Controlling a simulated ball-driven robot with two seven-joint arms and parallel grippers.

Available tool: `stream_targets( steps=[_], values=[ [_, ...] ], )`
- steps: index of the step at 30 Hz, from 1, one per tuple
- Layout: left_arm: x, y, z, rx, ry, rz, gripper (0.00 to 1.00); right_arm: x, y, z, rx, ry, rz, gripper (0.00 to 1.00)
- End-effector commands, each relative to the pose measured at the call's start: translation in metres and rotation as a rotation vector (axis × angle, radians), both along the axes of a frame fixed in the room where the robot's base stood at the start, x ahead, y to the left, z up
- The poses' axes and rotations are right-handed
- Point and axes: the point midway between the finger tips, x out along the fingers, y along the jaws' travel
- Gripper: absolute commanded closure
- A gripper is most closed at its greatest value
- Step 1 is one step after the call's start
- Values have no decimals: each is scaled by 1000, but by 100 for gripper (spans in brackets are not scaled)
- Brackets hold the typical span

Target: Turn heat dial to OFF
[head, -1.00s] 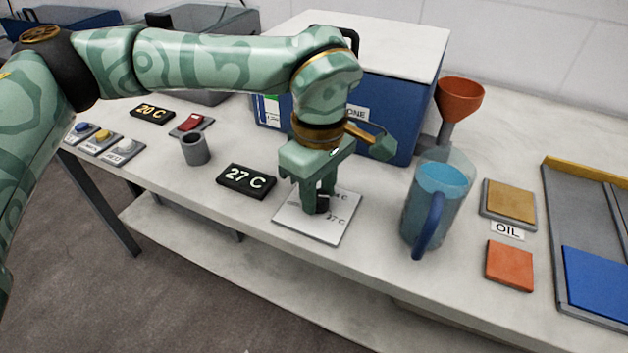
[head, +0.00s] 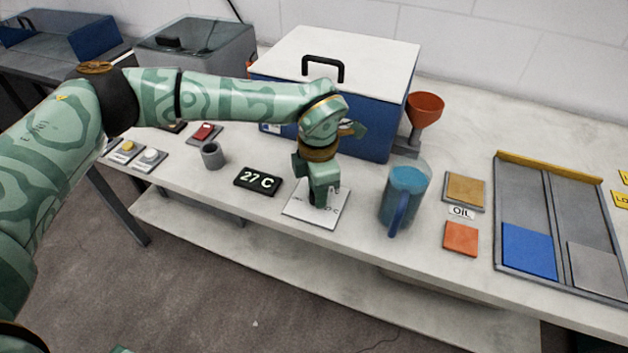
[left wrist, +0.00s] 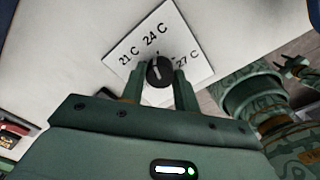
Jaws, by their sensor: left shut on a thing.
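The heat dial is a round black knob (left wrist: 159,71) with a pale pointer line, on a white plate (head: 300,214) marked 21 C, 24 C and 27 C. In the left wrist view the line lies nearest the 24 C side. No OFF mark is readable; my fingers cover part of the plate. My left gripper (left wrist: 159,88) points down and is shut on the knob, one finger on each side. In the head view the left gripper (head: 322,198) hides the knob. A green arm part with small prongs (left wrist: 296,67), possibly my right gripper, shows in the left wrist view.
A black display (head: 257,181) reading 27 C lies left of the plate. A blue jug (head: 404,190) stands close on its right, and a blue box (head: 375,118) with a white lid behind. A grey cup (head: 212,155) stands farther left.

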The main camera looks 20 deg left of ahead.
Motion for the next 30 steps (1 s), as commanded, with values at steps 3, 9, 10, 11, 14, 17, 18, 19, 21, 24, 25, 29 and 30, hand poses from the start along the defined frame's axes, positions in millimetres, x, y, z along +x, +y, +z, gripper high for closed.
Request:
stream_targets(
  steps=[3, 9, 10, 11, 14, 17, 18, 19, 21, 24, 25, 29, 30],
  values=[
    [0, 0, 7, 0, -4, 110, 92, 8, 0, 18, 0, -19, 0, 64],
    [0, -1, 7, -2, -4, 300, 92, 17, 0, 38, 0, -41, 0, 64],
    [0, -1, 7, -2, -4, 328, 92, 18, 0, 41, 0, -43, 0, 64],
    [0, -1, 7, -2, -4, 356, 92, 20, 0, 44, 0, -46, 0, 64],
    [0, -1, 7, -2, -4, 452, 92, 23, 0, 55, 0, -56, 0, 64],
    [0, 0, 7, -2, -5, 546, 92, 27, 0, 64, 0, -65, 0, 64],
    [1, 0, 7, -2, -5, 585, 92, 28, 0, 68, 0, -68, 0, 64],
    [0, -1, 7, -2, -4, 612, 92, 29, 0, 71, 0, -70, 0, 64],
    [1, 0, 7, -2, -5, 680, 92, 32, 0, 78, 0, -76, 0, 64],
    [1, -1, 7, -3, -4, 775, 92, 35, 0, 88, 0, -83, 0, 64],
    [1, -1, 7, -3, -4, 803, 92, 36, 0, 90, 0, -85, 0, 64],
    [1, 0, 6, -3, -3, 927, 92, 39, 0, 102, 0, -94, 0, 64],
    [1, 0, 6, -3, -5, 965, 92, 40, 0, 106, 0, -96, 0, 64]
  ],
)
